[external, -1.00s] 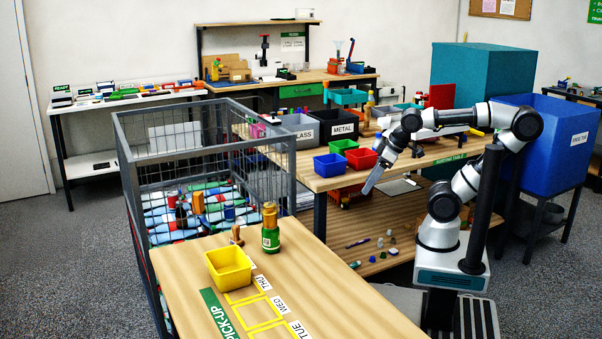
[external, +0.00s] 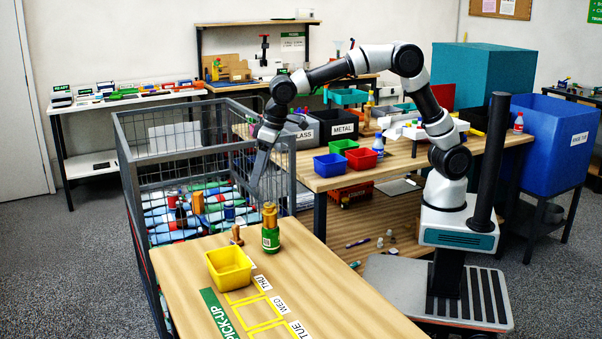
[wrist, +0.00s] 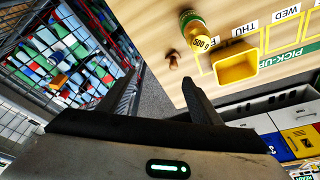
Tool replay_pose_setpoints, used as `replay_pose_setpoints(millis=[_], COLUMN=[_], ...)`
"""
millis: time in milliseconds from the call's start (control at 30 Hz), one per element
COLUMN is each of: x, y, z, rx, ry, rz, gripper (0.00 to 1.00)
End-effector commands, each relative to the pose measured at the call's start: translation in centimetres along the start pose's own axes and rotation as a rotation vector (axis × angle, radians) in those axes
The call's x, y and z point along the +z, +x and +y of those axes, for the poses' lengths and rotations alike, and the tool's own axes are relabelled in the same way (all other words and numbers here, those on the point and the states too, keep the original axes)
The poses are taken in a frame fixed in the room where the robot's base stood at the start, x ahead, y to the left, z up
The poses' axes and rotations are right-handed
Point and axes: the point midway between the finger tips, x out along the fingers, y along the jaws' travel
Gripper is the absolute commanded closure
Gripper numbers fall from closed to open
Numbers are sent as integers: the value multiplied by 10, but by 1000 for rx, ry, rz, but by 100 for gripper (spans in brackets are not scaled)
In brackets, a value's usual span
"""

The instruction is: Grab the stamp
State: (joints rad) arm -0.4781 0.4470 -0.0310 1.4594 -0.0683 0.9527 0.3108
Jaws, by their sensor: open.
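A small stamp (external: 237,235) with a brown wooden handle stands on the wooden pick-up table (external: 330,290), behind the yellow bin (external: 229,268) and left of the green bottle (external: 270,238). In the wrist view the stamp (wrist: 174,61) shows from above as a brown knob near the table edge, beside the bottle (wrist: 192,24) and the yellow bin (wrist: 236,68). My gripper (external: 257,178) is open and empty. It points down near the wire cage, above and behind the stamp and apart from it.
The wire cage (external: 122,145) with bottles and cans inside stands beside the table. The sorting table (external: 400,165) behind holds blue, green and red bins. Yellow outlined day slots lie on the table's front part.

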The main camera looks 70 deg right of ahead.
Motion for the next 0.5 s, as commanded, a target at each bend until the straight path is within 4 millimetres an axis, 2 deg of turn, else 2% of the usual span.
replay_pose_setpoints(millis=[33, 100, 200, 367, 500], x=[-8, -14, -18, -17, -16], y=[6, 17, 28, 51, 82], z=[-16, -30, -40, -43, -42], rx=[2, 3, 4, 5, 6], ry=[-11, -19, -23, -24, -24], rz=[-12, -17, -21, -24, -25], gripper=[42, 42, 42, 42, 42])
